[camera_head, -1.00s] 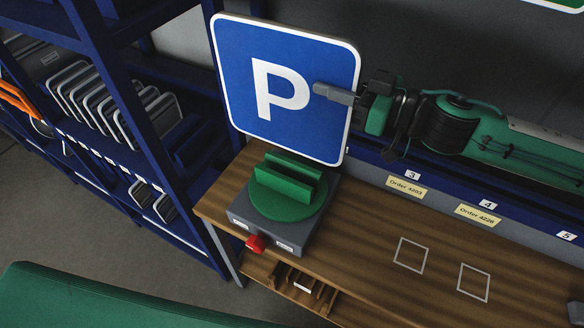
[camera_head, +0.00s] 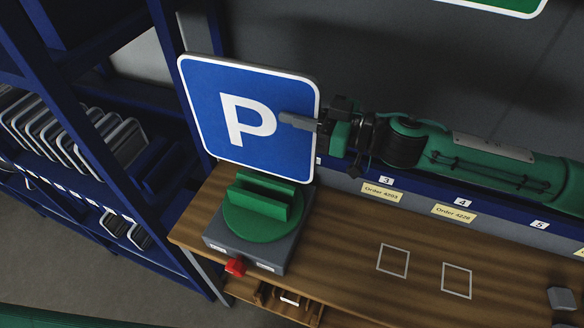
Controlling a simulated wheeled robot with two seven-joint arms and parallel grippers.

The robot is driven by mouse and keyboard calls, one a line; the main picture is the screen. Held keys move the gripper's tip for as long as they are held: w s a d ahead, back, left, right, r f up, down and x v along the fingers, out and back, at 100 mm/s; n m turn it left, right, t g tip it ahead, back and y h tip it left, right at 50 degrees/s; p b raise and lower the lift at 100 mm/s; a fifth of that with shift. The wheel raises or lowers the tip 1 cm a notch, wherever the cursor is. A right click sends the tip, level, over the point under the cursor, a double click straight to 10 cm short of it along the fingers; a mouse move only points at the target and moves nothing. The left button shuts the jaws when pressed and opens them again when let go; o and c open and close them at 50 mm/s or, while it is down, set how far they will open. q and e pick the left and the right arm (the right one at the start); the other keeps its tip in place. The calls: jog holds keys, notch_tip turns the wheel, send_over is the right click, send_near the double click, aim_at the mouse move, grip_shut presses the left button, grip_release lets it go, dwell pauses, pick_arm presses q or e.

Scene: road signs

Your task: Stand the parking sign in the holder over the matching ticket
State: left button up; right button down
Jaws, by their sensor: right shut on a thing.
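The parking sign (camera_head: 285,140) is a blue square with a white P and white border. It is upright, slightly tilted, behind and above the green slotted fixture on the bench. My right gripper (camera_head: 300,122) is shut on its right side, with one grey finger lying across the face. Two order tickets, Order 4203 (camera_head: 381,193) and Order 4226 (camera_head: 454,213), are on the bench's rear ledge below numbers 3 and 4. Other tickets are hidden or out of frame, and I cannot tell which matches. My left gripper is not in view.
A green round fixture (camera_head: 262,222) with a slot sits on a grey box with a red knob (camera_head: 235,266). A blue rack (camera_head: 150,185) with several sign plates stands at left. The wooden bench (camera_head: 340,260) has free room around two white outlined squares. A grey block (camera_head: 561,299) lies at right.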

aim_at(296, 157)
notch_tip(296, 157, down, 9)
jog(key=shift+f+p, duration=0.1)
jog(key=shift+p, duration=0.35)
jog(key=shift+f, duration=1.1)
jog(key=shift+f+p, duration=0.85)
jog(key=shift+f, duration=0.75)
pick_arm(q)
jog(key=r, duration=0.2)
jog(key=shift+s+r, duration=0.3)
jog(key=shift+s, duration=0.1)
pick_arm(e)
jog(key=shift+f, duration=0.1)
jog(key=c, duration=1.8)
grip_release()
jog(key=shift+f, duration=0.15)
jog(key=o, duration=0.4)
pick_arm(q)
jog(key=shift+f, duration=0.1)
